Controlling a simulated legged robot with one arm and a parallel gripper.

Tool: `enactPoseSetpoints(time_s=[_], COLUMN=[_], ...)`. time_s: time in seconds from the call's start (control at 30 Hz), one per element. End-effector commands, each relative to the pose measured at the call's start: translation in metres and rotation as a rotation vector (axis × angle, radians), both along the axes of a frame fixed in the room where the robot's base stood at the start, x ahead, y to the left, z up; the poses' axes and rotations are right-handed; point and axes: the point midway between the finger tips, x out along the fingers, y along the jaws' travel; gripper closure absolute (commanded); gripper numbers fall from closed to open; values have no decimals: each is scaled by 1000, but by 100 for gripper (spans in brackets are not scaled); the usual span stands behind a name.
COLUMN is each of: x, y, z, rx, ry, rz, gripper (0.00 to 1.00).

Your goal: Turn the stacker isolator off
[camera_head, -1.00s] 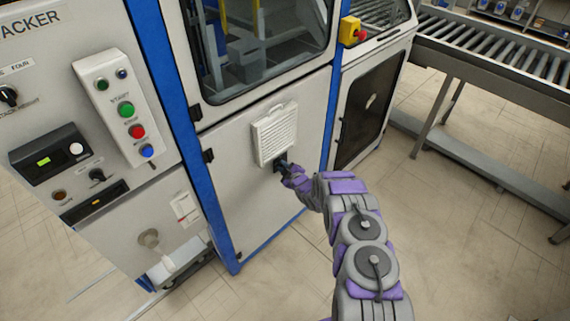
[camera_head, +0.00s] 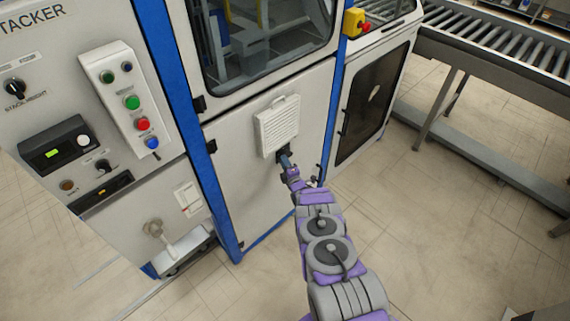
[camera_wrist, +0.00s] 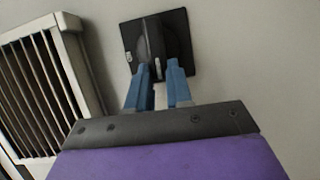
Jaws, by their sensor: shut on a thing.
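The stacker isolator (camera_wrist: 179,41) is a dark square plate with a rotary handle on the pale cabinet panel, below a louvred vent. In the wrist view its handle (camera_wrist: 154,40) stands upright between my fingertips. My gripper (camera_wrist: 161,72) has blue fingers and is shut on the handle. In the head view my gripper (camera_head: 286,160) is at the isolator, just under the vent, and hides much of it. The handle's markings are too small to read.
The louvred vent (camera_head: 277,127) is right beside the isolator; its edge also shows in the wrist view (camera_wrist: 75,62). A control panel with buttons (camera_head: 125,98) is at the left. A yellow and red emergency stop (camera_head: 354,22) and a roller conveyor (camera_head: 500,50) are at the right.

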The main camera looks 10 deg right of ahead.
Motion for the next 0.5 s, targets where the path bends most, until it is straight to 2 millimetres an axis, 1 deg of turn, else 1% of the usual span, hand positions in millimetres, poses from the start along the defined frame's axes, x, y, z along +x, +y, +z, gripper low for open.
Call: enactPoseSetpoints(time_s=[0.03,0.5], x=[-2,-2], y=[3,4], z=[-5,-7], rx=[-10,-34], ry=[-1,-12], rz=[5,7], gripper=[100,100])
